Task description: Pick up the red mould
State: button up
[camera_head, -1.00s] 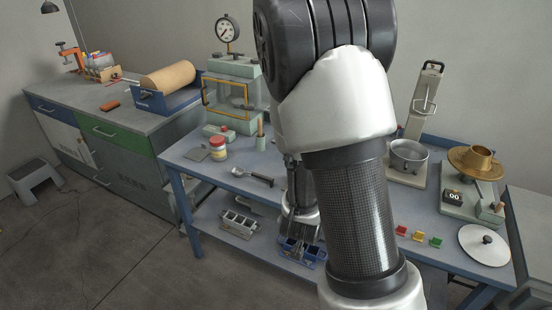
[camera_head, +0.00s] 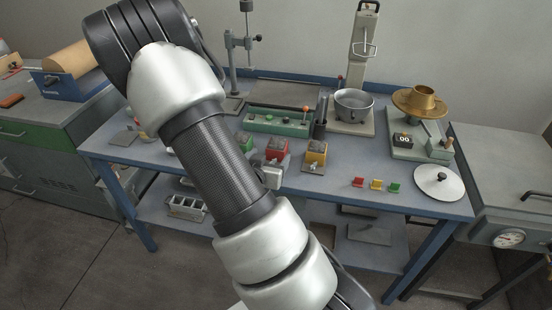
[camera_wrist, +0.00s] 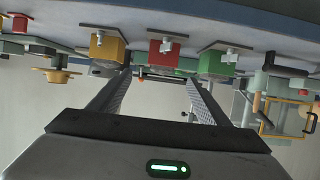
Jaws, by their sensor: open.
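The red mould (camera_head: 276,149) is a small block with a grey top and a metal clamp on its front. It stands on the blue bench between a green mould (camera_head: 246,143) and a yellow mould (camera_head: 316,154). In the wrist view the scene is upside down, and the red mould (camera_wrist: 166,53) shows just beyond the fingertips, roughly between them. My gripper (camera_wrist: 160,78) is open and empty, its two fingers apart and pointing toward the row of moulds.
A green control box (camera_head: 276,123) and a dark cylinder (camera_head: 321,118) stand behind the moulds. Small red, yellow and green pieces (camera_head: 376,184) lie to the right. A metal pot (camera_head: 354,105) and a brass dish (camera_head: 420,103) stand farther right.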

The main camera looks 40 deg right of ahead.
aim_at(279, 143)
jog(key=x, duration=1.1)
jog(key=shift+w+a+b, duration=0.1)
jog(key=shift+w+b, duration=0.15)
jog(key=shift+b, duration=0.05)
jog(key=shift+r, duration=0.1)
jog(key=shift+c, duration=0.2)
jog(key=c, duration=1.4)
jog(key=shift+r, duration=0.1)
grip_shut()
